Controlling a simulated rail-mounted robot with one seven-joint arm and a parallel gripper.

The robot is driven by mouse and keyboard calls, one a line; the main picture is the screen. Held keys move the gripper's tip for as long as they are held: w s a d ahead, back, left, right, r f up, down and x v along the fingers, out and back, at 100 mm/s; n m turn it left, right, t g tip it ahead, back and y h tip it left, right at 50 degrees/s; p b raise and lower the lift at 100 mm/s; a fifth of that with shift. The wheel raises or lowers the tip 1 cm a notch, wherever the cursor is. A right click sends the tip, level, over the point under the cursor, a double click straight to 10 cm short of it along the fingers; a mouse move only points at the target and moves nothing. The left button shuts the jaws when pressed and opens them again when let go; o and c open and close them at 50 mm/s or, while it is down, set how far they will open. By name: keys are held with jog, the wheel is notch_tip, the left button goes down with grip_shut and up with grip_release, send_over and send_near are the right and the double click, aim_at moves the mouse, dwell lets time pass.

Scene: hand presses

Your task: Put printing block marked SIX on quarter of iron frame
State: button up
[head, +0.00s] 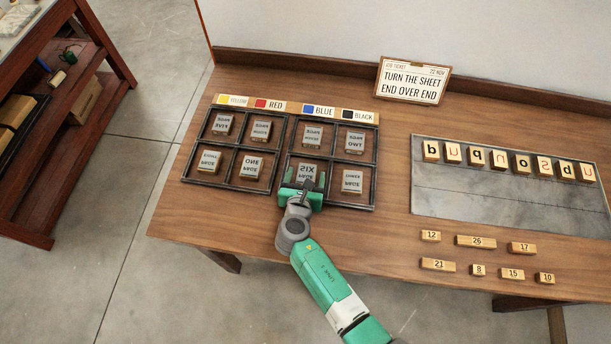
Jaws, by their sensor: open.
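Two dark iron frames lie side by side on the wooden table, each split into quarters. The left iron frame (234,145) and the right iron frame (330,157) both have a grey-faced block in every quarter. The printing block that seems marked SIX (307,171), its letters reversed, sits in the near-left quarter of the right frame. My green gripper (303,180) is open at this block, with its fingertips near the block's sides. The gripper body hides the block's near edge, and I cannot tell whether the fingers touch it.
Yellow, red, blue and black labels (317,110) line the frames' far side. A ticket sign (412,81) reads TURN THE SHEET END OVER END. A grey slab (470,205) at right holds letter tiles. Several numbered wooden pieces (476,241) lie in front. Table between is bare.

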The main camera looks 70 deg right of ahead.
jog(key=p+v, duration=0.3)
jog(key=v, duration=0.9)
jog(key=shift+d, duration=0.1)
jog(key=w+a+r+m+t+y, duration=0.1)
jog(key=w+a+r+m+t, duration=0.2)
jog(key=w+r, duration=0.45)
jog(key=w+a+r+m+t, duration=0.1)
jog(key=w+r+m+t, duration=0.1)
jog(key=w+r+m, duration=0.5)
jog(key=w+a+r+m+t+y, duration=0.1)
jog(key=w+a+r+m+t, duration=0.2)
jog(key=r, duration=0.7)
jog(key=w+a+r+t+y, duration=0.25)
jog(key=a+r, duration=0.25)
jog(key=r, duration=0.5)
jog(key=a+r+m+t+y, duration=0.1)
jog(key=a+r+m+t, duration=0.2)
jog(key=r, duration=0.5)
jog(key=a+r+m+t+y, duration=0.1)
jog(key=a+r+t, duration=0.2)
jog(key=a+r, duration=0.4)
jog(key=s+a+r+m+t+y, duration=0.1)
jog(key=s+a+r+t+y, duration=0.1)
jog(key=r, duration=0.6)
jog(key=s+a+r+m+t+y, duration=0.2)
jog(key=s+a+r+y, duration=0.3)
jog(key=s+r, duration=0.3)
jog(key=shift+a+r+t, duration=0.4)
jog(key=shift+a+t, duration=0.4)
jog(key=shift+t, duration=0.05)
